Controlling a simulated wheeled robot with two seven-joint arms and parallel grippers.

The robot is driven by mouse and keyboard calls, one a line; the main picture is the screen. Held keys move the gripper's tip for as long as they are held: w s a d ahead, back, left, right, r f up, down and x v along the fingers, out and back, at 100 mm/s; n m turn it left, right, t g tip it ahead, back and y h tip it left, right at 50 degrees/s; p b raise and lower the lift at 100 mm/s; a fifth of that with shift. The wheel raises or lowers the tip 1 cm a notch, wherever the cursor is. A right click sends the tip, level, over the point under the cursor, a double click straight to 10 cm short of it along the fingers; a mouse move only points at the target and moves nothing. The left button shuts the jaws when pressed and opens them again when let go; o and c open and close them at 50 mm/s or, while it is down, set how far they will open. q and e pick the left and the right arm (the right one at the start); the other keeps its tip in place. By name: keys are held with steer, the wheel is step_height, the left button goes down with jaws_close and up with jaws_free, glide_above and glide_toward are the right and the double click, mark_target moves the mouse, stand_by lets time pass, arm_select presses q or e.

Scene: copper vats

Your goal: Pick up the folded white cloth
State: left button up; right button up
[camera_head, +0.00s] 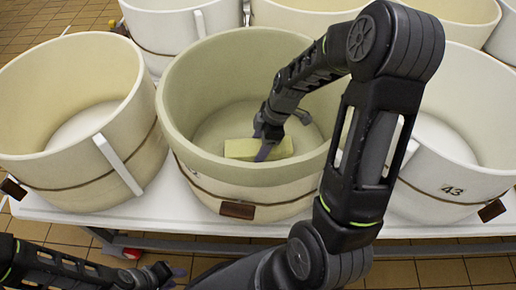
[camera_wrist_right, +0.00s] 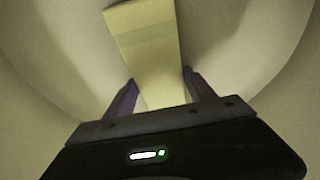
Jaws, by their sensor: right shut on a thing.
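The folded cloth (camera_head: 240,149) is a pale yellowish-white block in the middle vat (camera_head: 215,167). It seems to lie on the vat's floor, but I cannot tell whether it touches it. My right gripper (camera_head: 265,152) reaches down into this vat and is shut on the cloth. In the right wrist view the cloth (camera_wrist_right: 148,40) runs away from between the two fingers of my right gripper (camera_wrist_right: 160,92). My left gripper (camera_head: 172,276) is low at the bottom left, outside the vats and away from the cloth; its fingers are too small to read.
The middle vat's wall surrounds my right gripper closely. More vats stand behind. They rest on a white wheeled platform (camera_head: 160,216) above a tiled floor.

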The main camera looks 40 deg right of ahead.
mark_target(259, 146)
steer(key=c, duration=0.4)
